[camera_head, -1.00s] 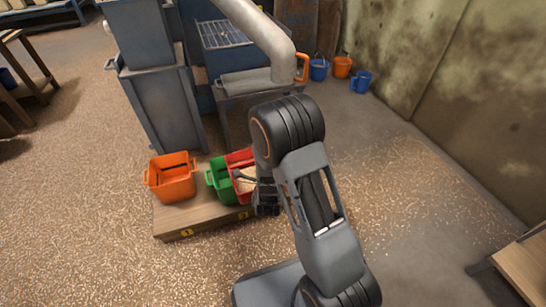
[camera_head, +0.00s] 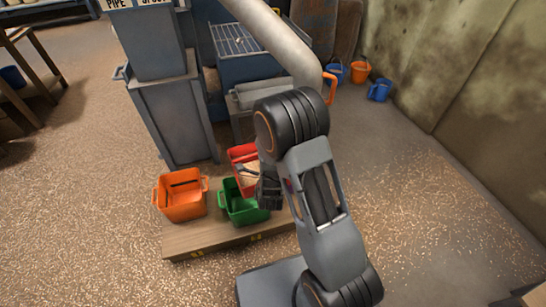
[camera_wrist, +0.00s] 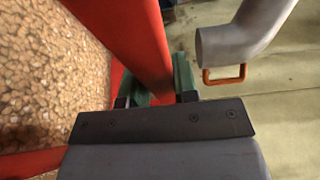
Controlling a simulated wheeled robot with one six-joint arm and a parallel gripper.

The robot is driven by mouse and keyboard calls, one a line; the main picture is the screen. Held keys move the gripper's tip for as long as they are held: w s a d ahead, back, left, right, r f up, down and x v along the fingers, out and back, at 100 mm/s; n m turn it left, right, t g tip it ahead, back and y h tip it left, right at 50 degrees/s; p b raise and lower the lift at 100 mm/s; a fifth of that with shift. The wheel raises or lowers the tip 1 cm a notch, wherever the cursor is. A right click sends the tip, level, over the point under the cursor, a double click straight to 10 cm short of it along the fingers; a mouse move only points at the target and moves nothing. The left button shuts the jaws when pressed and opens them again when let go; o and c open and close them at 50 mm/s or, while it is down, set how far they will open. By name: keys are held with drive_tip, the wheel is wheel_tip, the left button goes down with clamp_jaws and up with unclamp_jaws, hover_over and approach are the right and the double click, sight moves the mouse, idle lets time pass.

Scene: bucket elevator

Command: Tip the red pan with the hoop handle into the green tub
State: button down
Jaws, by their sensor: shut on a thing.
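The red pan (camera_head: 240,152) shows behind and above the green tub in the head view, with pale grain in it. The wrist view shows the grain up close at left, beside a red part of the pan (camera_wrist: 135,40). My gripper (camera_head: 269,186) is shut on this red part, which runs between its fingers (camera_wrist: 155,97) in the wrist view. I cannot tell whether it is the hoop handle or the wall. The green tub (camera_head: 238,212) stands on a low wooden platform, just below the pan in the picture. My arm hides the pan's right side.
An orange tub (camera_head: 182,197) stands left of the green tub on the platform (camera_head: 205,238). A grey machine housing (camera_head: 175,115) and a pipe (camera_head: 275,42) stand behind. Orange and blue buckets (camera_head: 358,70) are by the wall. Loose grain covers much of the floor.

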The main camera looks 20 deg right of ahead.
wheel_tip(320, 180, up, 8)
drive_tip(key=p, duration=0.6)
drive_tip(key=shift+f, duration=0.3)
